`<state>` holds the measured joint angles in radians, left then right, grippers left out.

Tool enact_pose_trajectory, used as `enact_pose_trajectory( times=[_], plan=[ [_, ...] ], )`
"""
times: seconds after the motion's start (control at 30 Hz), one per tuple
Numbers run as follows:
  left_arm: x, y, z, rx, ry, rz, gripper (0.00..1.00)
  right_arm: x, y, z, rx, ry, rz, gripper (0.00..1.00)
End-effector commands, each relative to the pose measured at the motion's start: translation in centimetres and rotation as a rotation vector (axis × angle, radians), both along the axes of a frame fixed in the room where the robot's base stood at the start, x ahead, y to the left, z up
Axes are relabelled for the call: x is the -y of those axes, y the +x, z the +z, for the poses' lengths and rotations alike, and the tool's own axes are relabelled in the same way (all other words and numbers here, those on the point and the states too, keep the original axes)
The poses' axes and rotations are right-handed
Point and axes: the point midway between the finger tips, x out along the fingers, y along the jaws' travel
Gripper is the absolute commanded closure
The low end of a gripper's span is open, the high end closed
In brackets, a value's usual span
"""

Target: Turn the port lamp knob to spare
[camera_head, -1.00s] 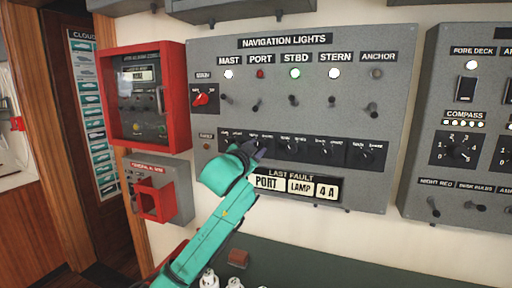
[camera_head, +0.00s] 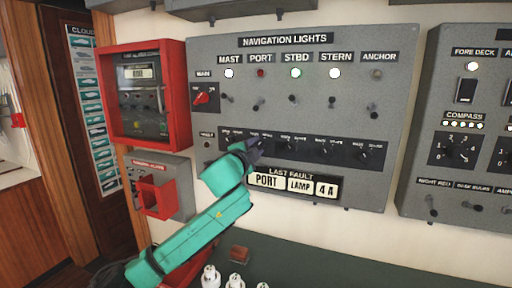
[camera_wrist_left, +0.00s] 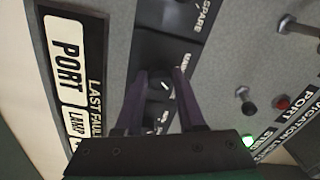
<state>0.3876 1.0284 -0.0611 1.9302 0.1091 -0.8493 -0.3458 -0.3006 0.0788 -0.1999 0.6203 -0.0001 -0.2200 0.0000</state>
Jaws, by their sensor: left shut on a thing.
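The navigation lights panel (camera_head: 400,140) is upright on the wall, with a row of dark lamp selector knobs on a black strip (camera_head: 303,139) below the toggle switches. My left gripper (camera_head: 257,149) is at the second knob position, under the PORT column, and hides that knob in the head view. In the left wrist view my left gripper (camera_wrist_left: 167,72) has its two dark fingers on either side of a dark port lamp knob (camera_wrist_left: 161,86), shut on it. A SPARE label (camera_wrist_left: 207,14) and a partly covered MAIN label show beside it. The knob's exact setting is unclear.
The LAST FAULT plate (camera_head: 294,184) reads PORT LAMP 4 A, just below the gripper. A red-framed box (camera_head: 184,100) and a red-guarded alarm box (camera_head: 157,196) are to the left. White lamps (camera_head: 235,281) stand on the green ledge below.

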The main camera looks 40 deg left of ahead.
Motion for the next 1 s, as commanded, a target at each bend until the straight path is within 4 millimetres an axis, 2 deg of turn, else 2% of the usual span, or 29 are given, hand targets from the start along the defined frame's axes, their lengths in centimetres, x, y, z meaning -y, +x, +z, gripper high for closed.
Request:
enact_pose_trajectory(
  times=[0.37,0.4,0.47,0.5,0.83,1.0],
  plan=[
    [0.0,0.0,-0.1,-0.005,0.008,-0.001,1.00,0.0,0.0,0.0,0.000,0.000,0.000,0.50],
    [0.0,0.0,-0.1,-0.005,0.008,-0.001,0.58,0.0,0.0,0.0,0.000,0.000,0.000,0.50],
    [0.0,0.0,-0.1,-0.005,0.008,-0.001,0.35,0.0,0.0,0.0,0.000,0.000,0.000,0.50],
    [0.0,0.0,-0.1,-0.004,0.007,-0.001,0.31,0.0,0.0,0.0,0.000,0.000,0.000,0.50],
    [0.1,-0.2,-0.2,-0.003,0.006,0.000,0.31,0.0,0.0,-0.2,0.000,-0.001,0.000,0.50],
    [0.9,-2.3,-0.7,-0.004,0.008,-0.001,0.31,0.1,0.0,-2.1,0.000,-0.001,0.000,0.50]
  ],
)
